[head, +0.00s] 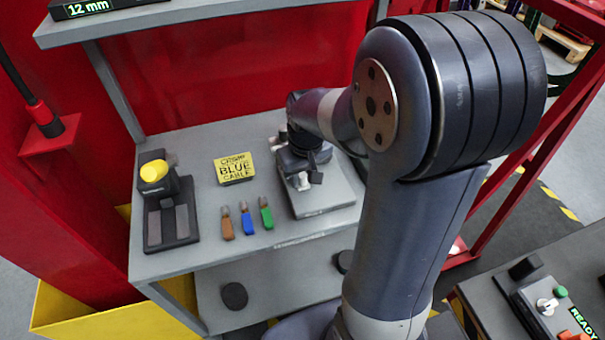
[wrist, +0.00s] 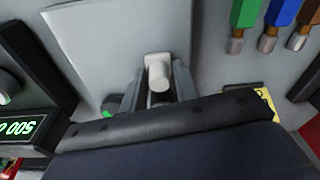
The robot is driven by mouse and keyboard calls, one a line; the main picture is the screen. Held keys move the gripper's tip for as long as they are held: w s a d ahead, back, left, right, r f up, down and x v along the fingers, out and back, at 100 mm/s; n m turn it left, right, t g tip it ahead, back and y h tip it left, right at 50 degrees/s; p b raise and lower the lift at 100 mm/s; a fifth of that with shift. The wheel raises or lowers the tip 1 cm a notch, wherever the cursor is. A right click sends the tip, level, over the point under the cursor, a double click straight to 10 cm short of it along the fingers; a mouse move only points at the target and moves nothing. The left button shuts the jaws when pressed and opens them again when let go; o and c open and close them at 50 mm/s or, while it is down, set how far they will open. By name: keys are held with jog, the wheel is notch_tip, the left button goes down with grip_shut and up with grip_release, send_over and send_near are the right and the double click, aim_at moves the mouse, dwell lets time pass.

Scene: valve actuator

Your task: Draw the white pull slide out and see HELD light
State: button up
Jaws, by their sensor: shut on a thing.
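The white pull slide (wrist: 158,70) shows in the wrist view as a short white post with a squarish head, above a grey plate. My gripper (wrist: 161,82) is shut on it, one dark finger on each side. In the head view my gripper (head: 309,179) is low over the grey plate at the table's right side, with a bit of the white slide (head: 303,183) showing at the fingers. My gripper body hides the base of the slide. I cannot make out a HELD light in either view.
A console with a lit READY display (head: 583,321) is at lower right. A green digital readout (wrist: 22,127) shows in the wrist view.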

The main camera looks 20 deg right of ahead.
aim_at(306, 195)
jog(key=o, duration=0.3)
jog(key=c, duration=0.3)
jog(key=shift+s, duration=1.55)
jog(key=shift+w, duration=1.5)
jog(key=o, duration=0.9)
jog(key=shift+o, duration=0.2)
